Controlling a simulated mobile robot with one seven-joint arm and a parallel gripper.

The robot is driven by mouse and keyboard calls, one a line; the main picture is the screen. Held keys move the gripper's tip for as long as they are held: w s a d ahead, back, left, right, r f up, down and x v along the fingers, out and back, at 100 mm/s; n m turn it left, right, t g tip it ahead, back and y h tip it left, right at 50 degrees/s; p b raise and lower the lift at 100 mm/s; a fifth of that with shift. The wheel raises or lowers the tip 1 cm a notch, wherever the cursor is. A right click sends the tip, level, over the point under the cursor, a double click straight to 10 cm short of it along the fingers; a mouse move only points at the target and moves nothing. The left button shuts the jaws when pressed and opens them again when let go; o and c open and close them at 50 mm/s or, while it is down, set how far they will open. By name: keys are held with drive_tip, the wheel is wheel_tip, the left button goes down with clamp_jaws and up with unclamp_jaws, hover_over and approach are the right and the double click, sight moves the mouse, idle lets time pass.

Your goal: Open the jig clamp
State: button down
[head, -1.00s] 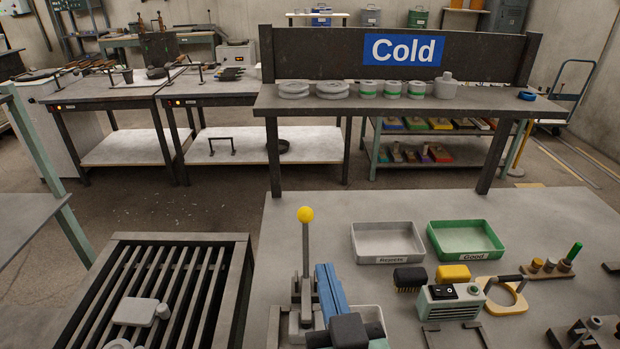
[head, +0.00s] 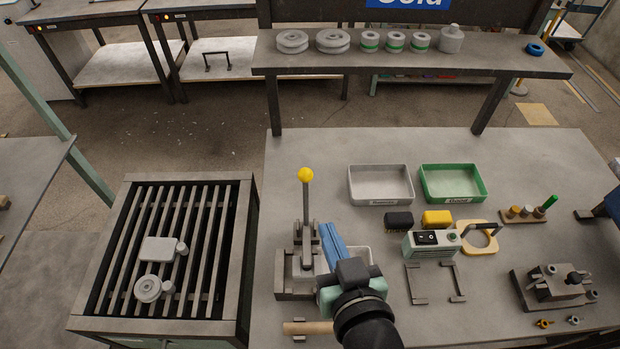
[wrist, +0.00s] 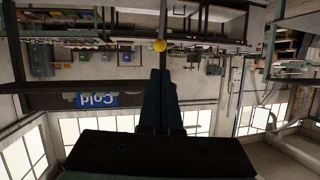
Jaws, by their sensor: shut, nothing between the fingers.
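The jig clamp (head: 300,262) stands on the bench near the front left. Its lever (head: 306,205) points straight up and ends in a yellow ball (head: 306,175). The clamp's lower part is partly hidden by my gripper. My gripper (head: 329,228) has blue fingers that are shut and empty. In the head view they appear just right of the clamp's lever, below the ball; whether they touch the clamp cannot be told. In the wrist view, which is upside down, the shut fingers (wrist: 161,75) point towards the yellow ball (wrist: 160,45), apart from it.
A grey tray (head: 380,200) and a green tray (head: 484,197) lie behind. Right of my gripper are a switch box (head: 420,245), brushes (head: 399,219) and a metal fixture (head: 556,284). A slatted rack (head: 246,200) holds grey castings at left. A wooden rod (head: 305,328) lies in front.

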drive_tip(key=p, duration=0.4)
approach(307, 177)
drive_tip(key=x, duration=0.5)
drive_tip(key=shift+s+a, duration=0.1)
drive_tip(key=shift+x, duration=1)
drive_tip(key=shift+f, duration=0.1)
